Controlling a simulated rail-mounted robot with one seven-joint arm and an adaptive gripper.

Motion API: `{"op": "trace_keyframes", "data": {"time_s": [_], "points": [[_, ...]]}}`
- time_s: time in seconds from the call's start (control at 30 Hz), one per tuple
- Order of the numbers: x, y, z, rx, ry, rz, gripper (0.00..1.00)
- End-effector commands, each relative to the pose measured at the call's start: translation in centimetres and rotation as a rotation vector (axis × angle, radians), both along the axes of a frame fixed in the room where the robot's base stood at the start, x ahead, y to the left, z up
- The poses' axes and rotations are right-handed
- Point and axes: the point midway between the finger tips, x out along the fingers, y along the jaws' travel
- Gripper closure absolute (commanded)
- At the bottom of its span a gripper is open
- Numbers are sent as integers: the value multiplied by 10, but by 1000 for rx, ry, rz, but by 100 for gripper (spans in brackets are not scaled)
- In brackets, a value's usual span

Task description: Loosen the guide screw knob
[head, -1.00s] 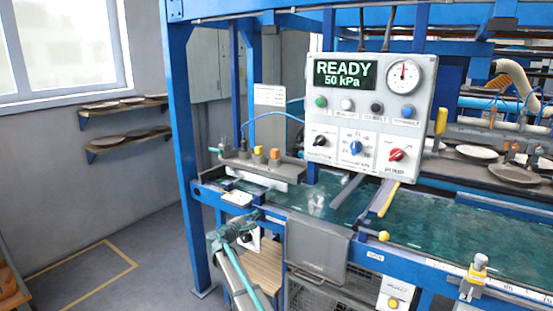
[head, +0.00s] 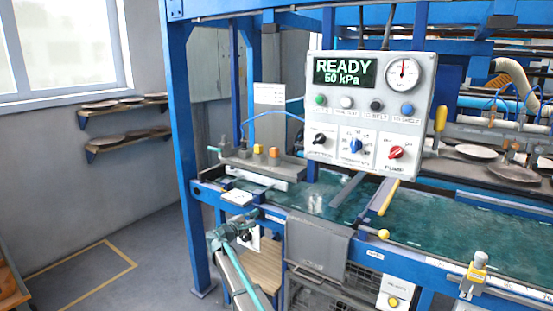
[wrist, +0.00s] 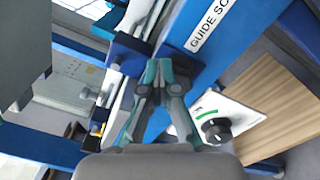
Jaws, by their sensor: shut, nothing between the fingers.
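My gripper (head: 250,217) is at the left end of the machine's front blue rail. In the wrist view the fingertips of my gripper (wrist: 166,68) are together, with nothing between them. They are beside the blue rail (wrist: 205,75), which carries a white label (wrist: 212,27) reading "GUIDE SC…", cut off by the frame edge. A small dark blue block (wrist: 129,55) sits just left of the fingertips. I cannot clearly make out the guide screw knob; my fingers may hide it. I cannot tell whether the fingertips touch anything.
A white panel with a black dial (wrist: 215,129) is right of my fingers, near a wooden board (wrist: 285,105). The control box (head: 368,115) shows READY and 50 kPa. A yellow-and-grey clamp (head: 478,265) is on the scale rail at right. The floor at left is clear.

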Motion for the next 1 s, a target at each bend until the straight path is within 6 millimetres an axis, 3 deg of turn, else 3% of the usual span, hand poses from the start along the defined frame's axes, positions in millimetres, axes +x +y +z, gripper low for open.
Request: {"op": "trace_keyframes", "data": {"time_s": [0.03,0.4,1.0], "points": [[6,-9,-5,3,4,-9,100],[1,-15,-14,5,7,-14,100],[-4,-13,-24,3,6,-7,100]]}}
